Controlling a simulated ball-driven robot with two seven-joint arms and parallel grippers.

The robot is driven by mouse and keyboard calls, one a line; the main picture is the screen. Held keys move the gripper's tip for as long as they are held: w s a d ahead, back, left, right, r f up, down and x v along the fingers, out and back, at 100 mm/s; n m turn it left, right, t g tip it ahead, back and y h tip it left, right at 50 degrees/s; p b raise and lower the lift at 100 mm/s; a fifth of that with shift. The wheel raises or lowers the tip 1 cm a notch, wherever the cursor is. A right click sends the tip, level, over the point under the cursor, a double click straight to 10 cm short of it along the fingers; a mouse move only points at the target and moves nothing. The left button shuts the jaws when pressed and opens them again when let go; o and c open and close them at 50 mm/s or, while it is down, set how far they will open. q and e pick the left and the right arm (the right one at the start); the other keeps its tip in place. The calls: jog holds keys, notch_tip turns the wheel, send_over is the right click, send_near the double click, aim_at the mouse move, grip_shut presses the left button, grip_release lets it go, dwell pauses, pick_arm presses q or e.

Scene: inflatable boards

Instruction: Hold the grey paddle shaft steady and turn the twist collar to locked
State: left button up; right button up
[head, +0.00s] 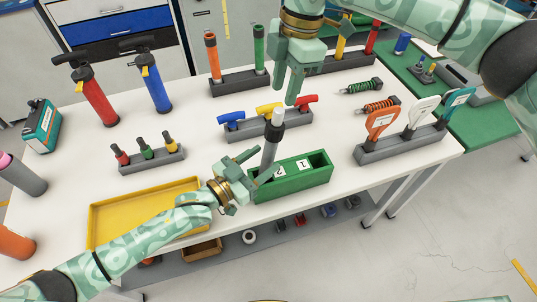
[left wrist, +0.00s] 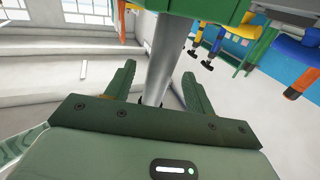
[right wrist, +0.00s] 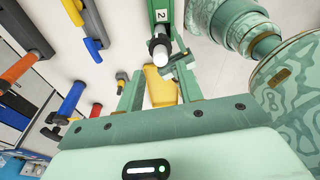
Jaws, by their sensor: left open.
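The grey paddle shaft (head: 268,156) stands slightly tilted in the green box (head: 318,180), with a black band and white end (head: 277,114) at its top. I cannot tell which part is the twist collar or its lock state. My left gripper (head: 257,167) is open, with its fingers either side of the shaft low down. In the left wrist view the shaft (left wrist: 168,45) runs between the spread fingers (left wrist: 158,75). My right gripper (head: 289,98) is open and points down just above the shaft's top. In the right wrist view the white end (right wrist: 160,52) lies beyond its fingers (right wrist: 157,80).
A yellow tray (head: 110,222) lies left of the green box. A grey rack (head: 255,131) with blue, yellow and red handles stands close behind the shaft. A rack of paddle-shaped tools (head: 400,145) is on the right. Two pumps (head: 98,101) stand at the back left.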

pick_arm(q)
jog(key=shift+x, duration=1.45)
